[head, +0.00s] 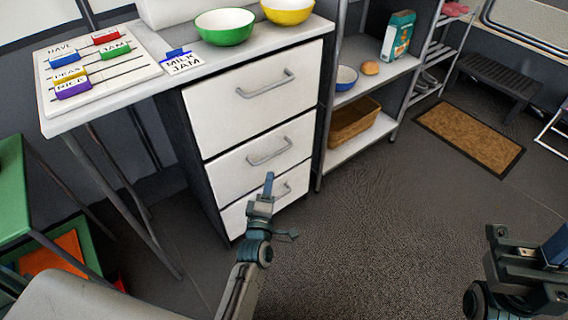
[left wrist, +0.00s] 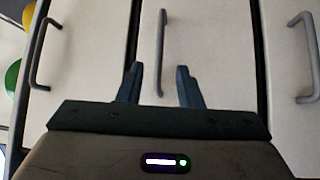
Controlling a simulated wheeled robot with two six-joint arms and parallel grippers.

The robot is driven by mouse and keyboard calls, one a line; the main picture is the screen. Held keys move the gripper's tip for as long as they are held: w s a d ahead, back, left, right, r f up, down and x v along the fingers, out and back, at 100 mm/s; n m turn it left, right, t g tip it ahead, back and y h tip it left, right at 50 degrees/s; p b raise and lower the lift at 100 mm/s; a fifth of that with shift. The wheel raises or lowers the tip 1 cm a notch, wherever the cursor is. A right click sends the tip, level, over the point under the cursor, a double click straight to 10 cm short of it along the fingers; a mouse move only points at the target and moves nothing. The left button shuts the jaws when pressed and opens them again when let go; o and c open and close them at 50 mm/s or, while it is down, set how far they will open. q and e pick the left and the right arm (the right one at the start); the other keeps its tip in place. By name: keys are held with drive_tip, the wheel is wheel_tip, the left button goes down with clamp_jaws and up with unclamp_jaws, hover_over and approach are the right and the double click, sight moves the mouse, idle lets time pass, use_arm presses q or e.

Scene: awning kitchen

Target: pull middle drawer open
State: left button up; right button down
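The white cabinet has three drawers with grey bar handles, and all look closed. The middle drawer (head: 235,170) has its handle (head: 269,152) in the centre; this handle also shows upright in the left wrist view (left wrist: 161,50). My left gripper (head: 268,187) is in front of the cabinet, just below the middle handle in the head view. In the left wrist view its two fingers (left wrist: 159,80) are apart, with the middle handle showing between them; I cannot tell how much depth separates them. My right gripper (head: 552,252) is at the right edge, partly cut off, away from the cabinet.
The top drawer (head: 245,105) and bottom drawer (head: 240,212) lie above and below. Green (head: 225,27) and yellow (head: 288,10) bowls stand on the counter. A shelf with a basket (head: 352,120) adjoins the cabinet's right side. The floor in front is clear.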

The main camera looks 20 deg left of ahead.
sight(275, 153)
use_arm(q)
drive_tip(key=w, duration=0.3)
drive_tip(key=w+a+r, duration=0.1)
drive_tip(key=w, duration=0.3)
drive_tip(key=w+p, duration=0.1)
drive_tip(key=w, duration=0.2)
drive_tip(key=shift+w+a+r, duration=0.15)
drive_tip(key=shift+w+r, duration=0.05)
drive_tip(key=shift+w, duration=0.05)
clamp_jaws()
